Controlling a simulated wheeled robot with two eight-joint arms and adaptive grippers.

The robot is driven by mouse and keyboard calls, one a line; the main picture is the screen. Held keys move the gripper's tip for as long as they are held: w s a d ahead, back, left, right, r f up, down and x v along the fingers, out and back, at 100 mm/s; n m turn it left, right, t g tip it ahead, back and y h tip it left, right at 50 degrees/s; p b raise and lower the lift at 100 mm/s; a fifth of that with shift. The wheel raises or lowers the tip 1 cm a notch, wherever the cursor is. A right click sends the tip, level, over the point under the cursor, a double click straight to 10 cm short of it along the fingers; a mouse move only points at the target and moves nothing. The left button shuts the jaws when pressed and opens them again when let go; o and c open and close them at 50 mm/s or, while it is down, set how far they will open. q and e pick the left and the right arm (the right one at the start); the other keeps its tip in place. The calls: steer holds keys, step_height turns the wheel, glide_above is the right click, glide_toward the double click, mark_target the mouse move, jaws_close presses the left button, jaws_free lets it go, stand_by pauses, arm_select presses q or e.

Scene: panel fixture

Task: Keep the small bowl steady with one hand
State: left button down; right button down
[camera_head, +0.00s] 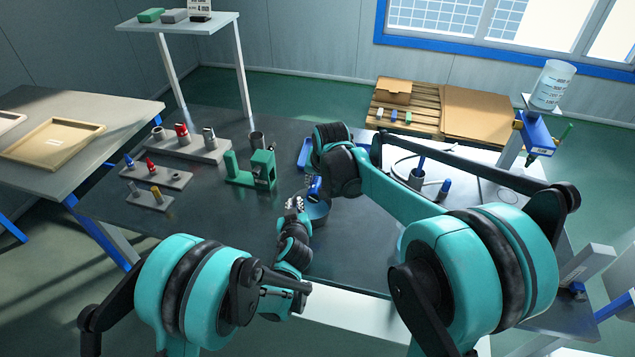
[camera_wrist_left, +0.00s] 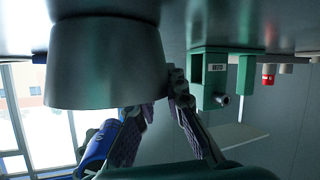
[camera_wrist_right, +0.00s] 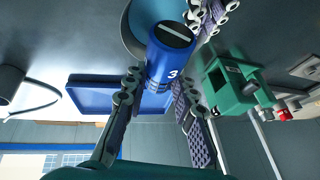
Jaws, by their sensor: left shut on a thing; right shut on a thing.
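The small bowl (camera_head: 318,213) stands on the dark table, grey outside in the left wrist view (camera_wrist_left: 105,65) and blue-teal inside in the right wrist view (camera_wrist_right: 133,38). My left gripper (camera_head: 294,203) is shut on its rim, on the side toward the green fixture. In the left wrist view one finger is partly hidden behind the bowl wall. My right gripper (camera_wrist_right: 158,92) is shut on a blue cylinder (camera_wrist_right: 168,55) marked 3. The cylinder's end is over the bowl, and it also shows in the head view (camera_head: 314,186). Whether it touches the bowl is unclear.
A green fixture (camera_head: 262,168) stands left of the bowl. A blue tray (camera_head: 304,153) lies behind, partly hidden by my right arm. Grey blocks with small parts (camera_head: 190,146) are at the left.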

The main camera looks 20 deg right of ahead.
arm_select(q)
steer(key=c, duration=1.5)
jaws_free()
steer(key=shift+f, duration=0.1)
arm_select(e)
steer(key=shift+w, duration=0.1)
